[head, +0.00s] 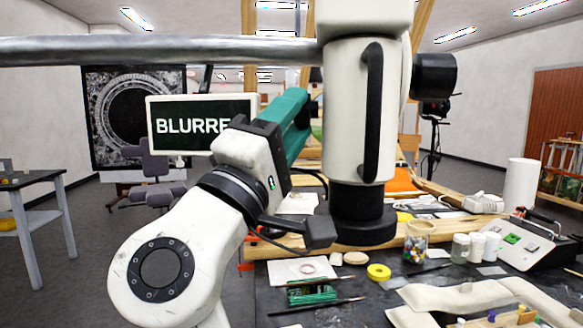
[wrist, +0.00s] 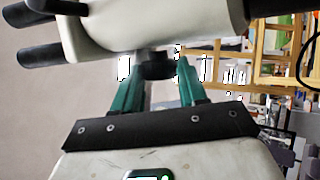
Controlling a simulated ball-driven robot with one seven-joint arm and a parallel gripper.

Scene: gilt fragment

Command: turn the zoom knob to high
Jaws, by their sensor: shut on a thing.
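The white microscope body (head: 343,120) hangs from a grey horizontal boom, with a black ring (head: 362,222) at its lower end. A black knob (wrist: 158,66) on the body shows in the wrist view between the two teal fingers of my gripper (wrist: 157,74). My gripper (head: 300,102) is shut on this knob, reaching in from the left in the head view. The knob's markings and setting cannot be seen. A larger black cylinder (head: 435,76) sticks out on the body's right side. A screen (head: 190,124) behind reads "BLURRE", its end hidden by my arm.
The dark bench below holds a green circuit piece (head: 311,293), a yellow ring (head: 379,272), a jar of coloured bits (head: 417,243), small white bottles (head: 469,248) and a sloped control box (head: 520,248). Pale padded rests (head: 440,300) lie at front right.

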